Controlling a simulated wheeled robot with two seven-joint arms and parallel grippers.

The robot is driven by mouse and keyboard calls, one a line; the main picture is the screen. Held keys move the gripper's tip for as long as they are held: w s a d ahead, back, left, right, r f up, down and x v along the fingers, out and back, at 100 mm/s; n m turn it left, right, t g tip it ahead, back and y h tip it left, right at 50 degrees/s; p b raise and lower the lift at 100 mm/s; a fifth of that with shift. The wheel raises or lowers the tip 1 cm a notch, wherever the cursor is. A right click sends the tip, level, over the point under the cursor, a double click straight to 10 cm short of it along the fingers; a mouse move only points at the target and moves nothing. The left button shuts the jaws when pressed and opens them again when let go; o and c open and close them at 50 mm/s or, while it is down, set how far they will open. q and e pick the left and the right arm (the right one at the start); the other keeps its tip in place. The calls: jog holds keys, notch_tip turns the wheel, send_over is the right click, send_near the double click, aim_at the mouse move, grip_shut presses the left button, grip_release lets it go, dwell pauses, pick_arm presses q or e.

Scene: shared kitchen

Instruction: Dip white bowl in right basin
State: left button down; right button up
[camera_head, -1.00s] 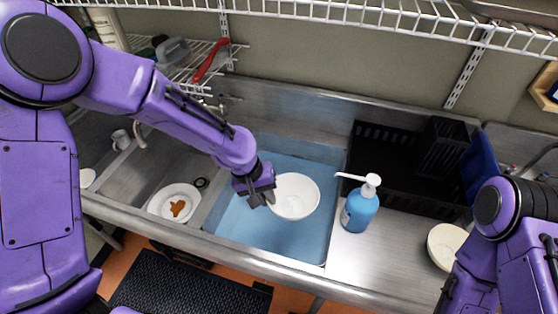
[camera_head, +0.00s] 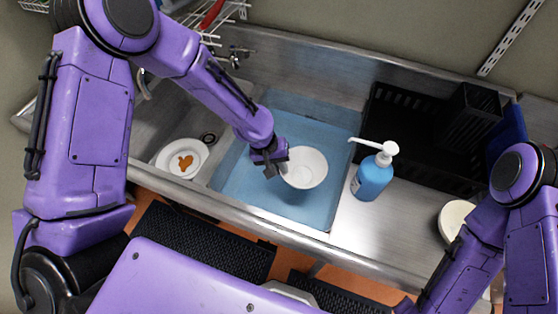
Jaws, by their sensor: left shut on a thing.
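The white bowl (camera_head: 305,168) is over the blue-looking right basin (camera_head: 315,210), its open side facing up and a little tilted. My left gripper (camera_head: 279,166) is shut on the bowl's left rim. A dark shadow shows on the blue surface below the bowl. I cannot tell whether the bowl touches the water. My right arm stands at the right edge of the view, and its gripper is out of the picture.
A blue soap pump bottle (camera_head: 373,175) stands on the steel counter right of the basin. Behind it is a black dish rack (camera_head: 410,125). A pale bowl (camera_head: 455,218) sits at the right. The left basin holds a white plate with a brown stain (camera_head: 171,160).

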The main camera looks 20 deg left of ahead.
pick_arm(q)
notch_tip(320, 180, down, 17)
jog(key=b, duration=1.2)
jog(key=shift+s+f, duration=0.2)
jog(key=shift+s, duration=0.1)
dwell(5.8)
